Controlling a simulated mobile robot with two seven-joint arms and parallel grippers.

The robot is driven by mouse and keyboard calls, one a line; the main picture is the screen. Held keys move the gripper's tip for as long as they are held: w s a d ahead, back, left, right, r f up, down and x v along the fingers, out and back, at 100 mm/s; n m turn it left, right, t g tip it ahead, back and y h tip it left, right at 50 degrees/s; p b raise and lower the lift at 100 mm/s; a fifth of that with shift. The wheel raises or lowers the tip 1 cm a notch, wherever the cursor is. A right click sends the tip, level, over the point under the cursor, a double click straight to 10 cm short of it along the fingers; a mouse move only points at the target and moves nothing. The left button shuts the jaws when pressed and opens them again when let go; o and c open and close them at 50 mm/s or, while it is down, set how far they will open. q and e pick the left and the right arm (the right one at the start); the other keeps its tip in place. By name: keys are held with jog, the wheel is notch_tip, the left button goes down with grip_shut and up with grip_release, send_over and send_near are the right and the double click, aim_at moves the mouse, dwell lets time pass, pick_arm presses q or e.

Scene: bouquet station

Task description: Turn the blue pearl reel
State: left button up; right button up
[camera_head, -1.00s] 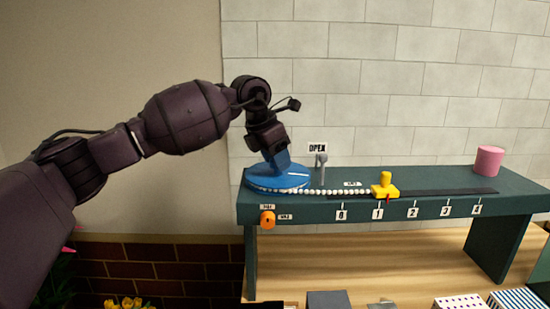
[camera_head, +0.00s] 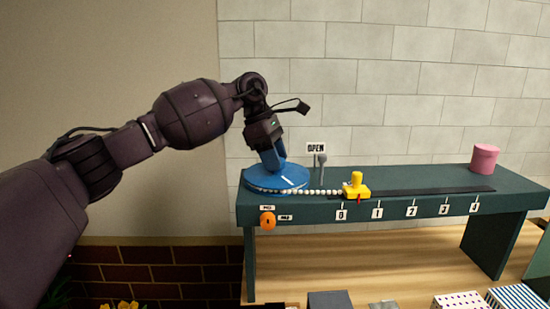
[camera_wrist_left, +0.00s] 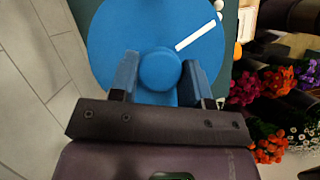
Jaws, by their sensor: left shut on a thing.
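The blue pearl reel (camera_head: 296,186) is a flat disc with a white stripe at the left end of the green bench. It also shows in the left wrist view (camera_wrist_left: 115,35), with a round blue knob (camera_wrist_left: 159,69) at its middle. My left gripper (camera_head: 272,160) comes down from above and is shut on the knob, one finger on each side. A string of white pearls (camera_head: 325,192) runs from the reel to a yellow slider (camera_head: 356,188), whose red pointer is between marks 0 and 1. My right gripper is not in view.
The green bench (camera_head: 440,178) carries a dark track with marks 0 to 4. An OPEN sign with a grey post (camera_head: 320,168) stands behind the pearls. An orange knob (camera_head: 267,221) is on the bench front. A pink cylinder (camera_head: 485,158) stands at the right end.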

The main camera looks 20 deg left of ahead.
pick_arm(q)
jog(key=m+g, duration=0.1)
jog(key=m, duration=0.4)
jog(key=shift+w+r+g, duration=0.15)
jog(key=shift+g, duration=0.25)
jog(key=shift+y, duration=0.3)
jog(key=o, duration=1.3)
jog(key=b+v, duration=0.1)
jog(key=v, duration=0.9)
jog(key=shift+w+a+r, duration=0.15)
jog(key=shift+r, duration=0.15)
